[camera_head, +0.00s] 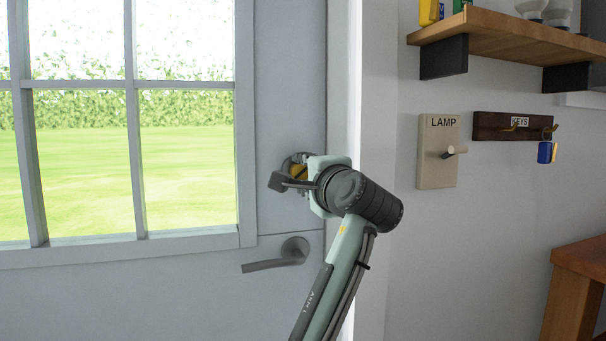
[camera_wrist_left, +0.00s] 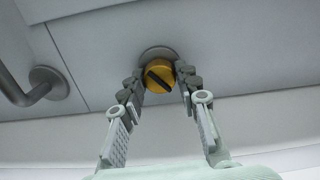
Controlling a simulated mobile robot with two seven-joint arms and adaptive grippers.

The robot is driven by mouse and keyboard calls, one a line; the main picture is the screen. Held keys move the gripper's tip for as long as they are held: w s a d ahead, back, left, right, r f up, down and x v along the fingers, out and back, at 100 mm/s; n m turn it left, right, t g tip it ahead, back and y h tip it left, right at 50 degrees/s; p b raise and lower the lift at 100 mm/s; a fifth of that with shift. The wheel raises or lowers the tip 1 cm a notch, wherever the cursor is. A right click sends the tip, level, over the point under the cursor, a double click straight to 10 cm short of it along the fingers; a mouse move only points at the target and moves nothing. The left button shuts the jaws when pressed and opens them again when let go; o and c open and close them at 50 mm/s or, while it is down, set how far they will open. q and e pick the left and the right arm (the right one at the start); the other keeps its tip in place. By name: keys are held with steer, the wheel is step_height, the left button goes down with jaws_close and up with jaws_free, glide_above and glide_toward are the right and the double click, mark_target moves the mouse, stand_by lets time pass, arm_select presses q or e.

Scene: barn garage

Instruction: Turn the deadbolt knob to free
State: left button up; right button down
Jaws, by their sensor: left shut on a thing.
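The deadbolt knob (camera_wrist_left: 158,76) is a round brass-yellow knob with a dark bar across its face, on a grey round plate on the door. In the left wrist view it sits between the fingertips of my left gripper (camera_wrist_left: 160,84), which is shut on it. The dark bar lies slanted in that view. My right gripper is in neither view.
The grey door (camera_head: 287,110) has a paned window onto grass and a hedge. A dark lever handle (camera_head: 275,257) is below the deadbolt. Right of the frame are a LAMP switch plate (camera_head: 437,172), a KEYS rack (camera_head: 487,126) with a blue tag, and a wooden shelf (camera_head: 490,38).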

arm_select(q)
steer(key=n, duration=0.3)
steer(key=shift+n, duration=0.4)
steer(key=n, duration=0.3)
steer(key=shift+n, duration=1.7)
steer(key=o, duration=1.2)
steer(key=shift+c, duration=0.2)
steer(key=v, duration=1.2)
